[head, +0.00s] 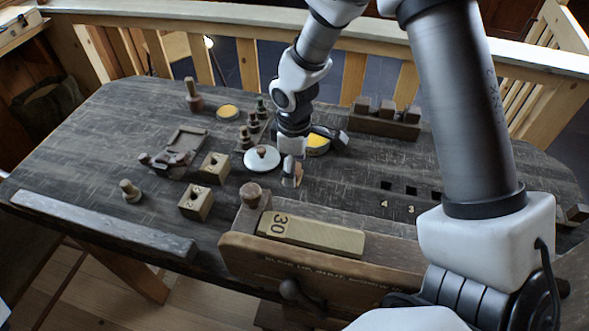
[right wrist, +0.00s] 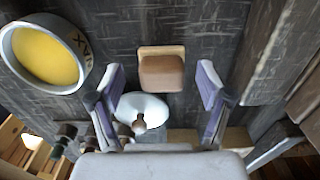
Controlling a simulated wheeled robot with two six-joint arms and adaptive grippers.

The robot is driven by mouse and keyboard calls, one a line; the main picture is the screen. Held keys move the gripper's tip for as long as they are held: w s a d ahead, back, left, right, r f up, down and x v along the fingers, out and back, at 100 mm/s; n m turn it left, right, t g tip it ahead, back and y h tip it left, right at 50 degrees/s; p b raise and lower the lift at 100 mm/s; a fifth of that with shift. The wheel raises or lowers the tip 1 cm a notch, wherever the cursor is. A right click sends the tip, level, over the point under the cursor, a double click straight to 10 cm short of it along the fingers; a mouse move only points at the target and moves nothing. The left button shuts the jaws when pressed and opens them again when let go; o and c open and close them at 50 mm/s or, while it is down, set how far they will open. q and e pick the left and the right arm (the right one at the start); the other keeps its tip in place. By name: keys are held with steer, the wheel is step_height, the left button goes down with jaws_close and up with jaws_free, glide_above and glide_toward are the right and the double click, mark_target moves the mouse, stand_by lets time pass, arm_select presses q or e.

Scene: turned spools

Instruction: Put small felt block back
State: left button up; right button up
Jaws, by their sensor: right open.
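A small block with a brown top and a paler base, which I take for the small felt block (right wrist: 162,72), lies on the dark table. It also shows in the head view (head: 298,174), partly hidden by my right gripper (head: 291,168). In the right wrist view my right gripper (right wrist: 163,82) is open, with one finger on each side of the block in the picture. I see no finger touching it. A wooden rack (head: 372,126) at the back of the table carries a few dark blocks. My left gripper is not in view.
A round white lid (head: 262,158) with a knob and a yellow wax tin (head: 318,142) are close to my right gripper. Two numbered wooden blocks (head: 196,203) stand left. A wooden vise (head: 315,262) and a "30" block (head: 312,234) are at the front. Square holes are at right.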

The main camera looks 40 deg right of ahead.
step_height(320, 180, up, 10)
steer(key=shift+r, duration=0.25)
stand_by(0.3)
